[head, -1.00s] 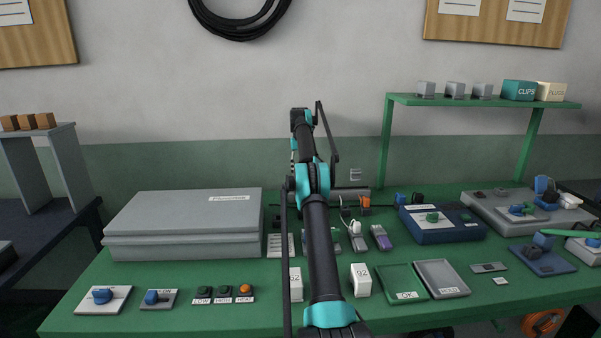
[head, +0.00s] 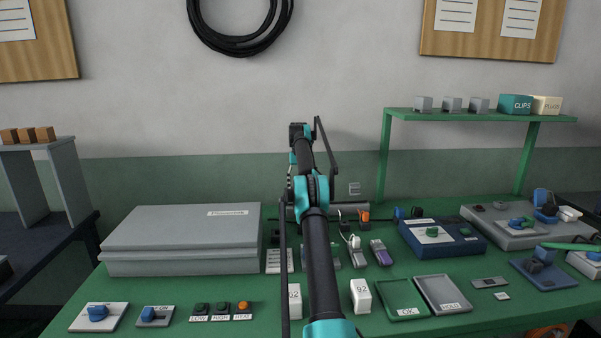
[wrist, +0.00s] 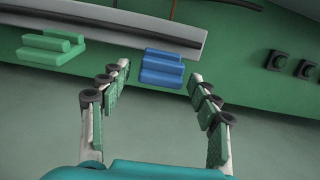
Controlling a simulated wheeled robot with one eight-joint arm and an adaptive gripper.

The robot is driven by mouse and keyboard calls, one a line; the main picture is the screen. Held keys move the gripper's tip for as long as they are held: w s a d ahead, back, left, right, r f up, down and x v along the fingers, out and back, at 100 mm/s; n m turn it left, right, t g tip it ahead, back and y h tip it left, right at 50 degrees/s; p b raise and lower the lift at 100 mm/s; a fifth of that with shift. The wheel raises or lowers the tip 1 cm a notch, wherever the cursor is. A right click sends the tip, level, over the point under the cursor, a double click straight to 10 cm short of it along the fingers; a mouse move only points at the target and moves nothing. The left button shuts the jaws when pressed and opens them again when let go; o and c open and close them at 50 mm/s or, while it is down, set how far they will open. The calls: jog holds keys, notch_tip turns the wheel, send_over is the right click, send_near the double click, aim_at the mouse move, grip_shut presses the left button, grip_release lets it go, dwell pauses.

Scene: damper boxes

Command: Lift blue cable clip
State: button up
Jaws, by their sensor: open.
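The blue cable clip (wrist: 162,68) is a stepped blue block in the upper middle of the wrist view. It sits at the lower edge of a grey rail (wrist: 185,33). My gripper (wrist: 160,74) is open, with one finger on each side of the clip in the picture. No touch between fingers and clip shows. A similar green clip (wrist: 50,47) sits farther left at the rail. In the head view my arm hides the gripper, and I cannot pick out the blue clip for sure.
On the green bench stand a large grey case (head: 183,240), a blue device box (head: 440,240), a green tray (head: 402,298) and a grey tray (head: 443,294). A green shelf (head: 480,115) stands at the back right.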

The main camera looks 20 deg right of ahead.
jog(key=shift+s+a+r+t, duration=0.1)
jog(key=shift+s+t, duration=0.25)
jog(key=shift+t, duration=0.05)
jog(key=shift+s+a+t+h, duration=0.15)
jog(key=shift+s+t+h, duration=0.3)
jog(key=shift+t, duration=0.55)
jog(key=shift+s+a+t+h, duration=0.2)
jog(key=shift+s+t, duration=0.25)
jog(key=shift+t, duration=0.25)
jog(key=shift+s+a+t+h, duration=0.15)
jog(key=shift+s+t, duration=0.3)
jog(key=shift+t, duration=0.25)
jog(key=v, duration=1.7)
jog(key=shift+s, duration=0.25)
